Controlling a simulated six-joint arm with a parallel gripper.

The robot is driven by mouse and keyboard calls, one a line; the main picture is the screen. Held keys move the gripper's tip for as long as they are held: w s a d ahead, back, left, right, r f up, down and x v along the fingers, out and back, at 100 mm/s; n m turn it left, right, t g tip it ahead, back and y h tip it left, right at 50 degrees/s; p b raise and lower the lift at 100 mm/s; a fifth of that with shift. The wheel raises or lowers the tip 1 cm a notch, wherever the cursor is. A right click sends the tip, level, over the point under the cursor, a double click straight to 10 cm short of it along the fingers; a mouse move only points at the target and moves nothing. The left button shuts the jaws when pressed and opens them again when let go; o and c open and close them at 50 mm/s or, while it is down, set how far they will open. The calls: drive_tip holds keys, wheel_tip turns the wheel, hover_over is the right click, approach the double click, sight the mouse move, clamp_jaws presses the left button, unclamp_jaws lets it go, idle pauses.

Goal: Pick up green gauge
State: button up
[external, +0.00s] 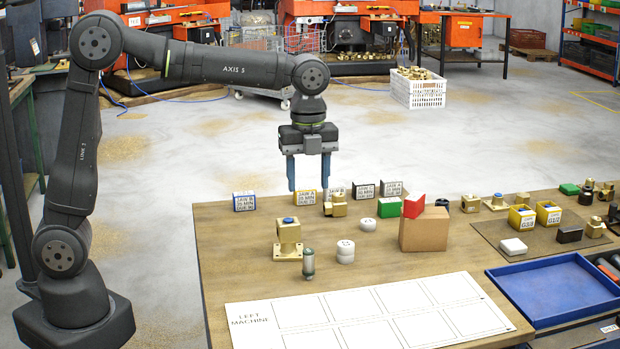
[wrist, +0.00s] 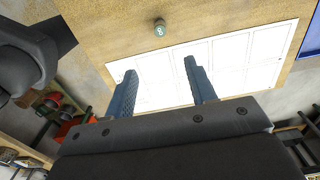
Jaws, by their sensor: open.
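A small upright cylinder with a grey-green top and base and a paler middle, which looks like the green gauge (external: 308,264), stands on the wooden table just behind the white sheet. In the wrist view the gauge (wrist: 159,27) shows from above as a small round green end with a pale mark, beyond my fingertips. My gripper (external: 308,186) is open and empty, pointing down above the table's back part. In the wrist view its two blue fingers (wrist: 160,68) are spread apart with nothing between them.
A brass fitting (external: 288,239) stands left of the gauge, and stacked white round pieces (external: 345,251) stand right. Labelled blocks (external: 305,197) line the back, with a cardboard box (external: 425,230) farther right. The white sheet (external: 375,312) is bare; a blue tray (external: 555,292) lies right.

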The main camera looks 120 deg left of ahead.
drive_tip(key=m, duration=0.9)
approach(309, 250)
drive_tip(key=f, duration=0.7)
drive_tip(key=shift+s+d, duration=0.1)
drive_tip(key=shift+s, duration=0.1)
drive_tip(key=shift+w+f, duration=0.2)
drive_tip(key=shift+f, duration=2.8)
drive_tip(key=c, duration=1.1)
